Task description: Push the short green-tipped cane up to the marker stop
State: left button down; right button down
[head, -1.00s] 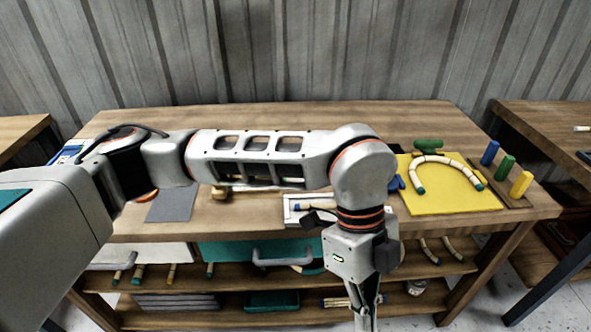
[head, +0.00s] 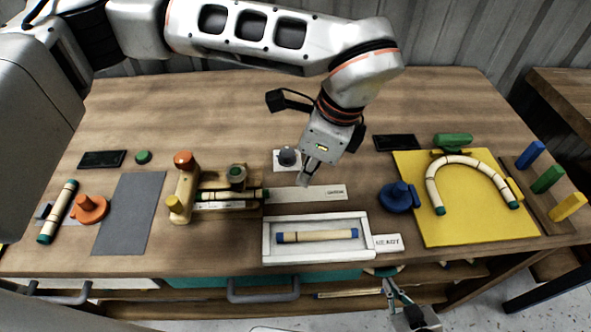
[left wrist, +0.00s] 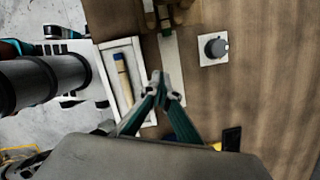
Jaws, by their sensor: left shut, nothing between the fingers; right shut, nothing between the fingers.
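A green-tipped cane (head: 232,195) lies in the wooden jig (head: 187,190) left of centre, its green right end at the jig's right edge. Another green-tipped cane (head: 57,212) lies at the far left; I cannot tell for sure which is the short one. A pale strip (head: 305,194) runs right from the jig; I cannot make out a marker stop for certain. My left gripper (head: 304,180) is shut and empty above the strip, right of the jig, apart from both canes. Its fingertips (left wrist: 160,80) meet in the left wrist view. My right gripper (head: 391,287) is shut and empty beyond the table's front edge.
A white tray (head: 268,240) holds a blue-tipped cane (head: 318,236). A grey dial (head: 287,157) stands behind the strip. A yellow board (head: 440,228) with a bent cane and a blue clamp (head: 398,197) are right. The back of the table is clear.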

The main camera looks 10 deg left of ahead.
aim_at(274, 200)
pick_arm(q)
jog(key=x, duration=0.8)
jog(key=shift+s+p, duration=0.1)
jog(key=shift+p, duration=0.3)
jog(key=a, duration=0.2)
jog(key=a+p, duration=0.1)
jog(key=shift+w+a+f, duration=0.1)
jog(key=shift+w+f, duration=0.2)
jog(key=shift+w, duration=0.05)
jog(key=shift+w+a, duration=0.1)
jog(key=shift+a, duration=0.35)
jog(key=shift+f, duration=0.1)
jog(key=shift+a, duration=0.1)
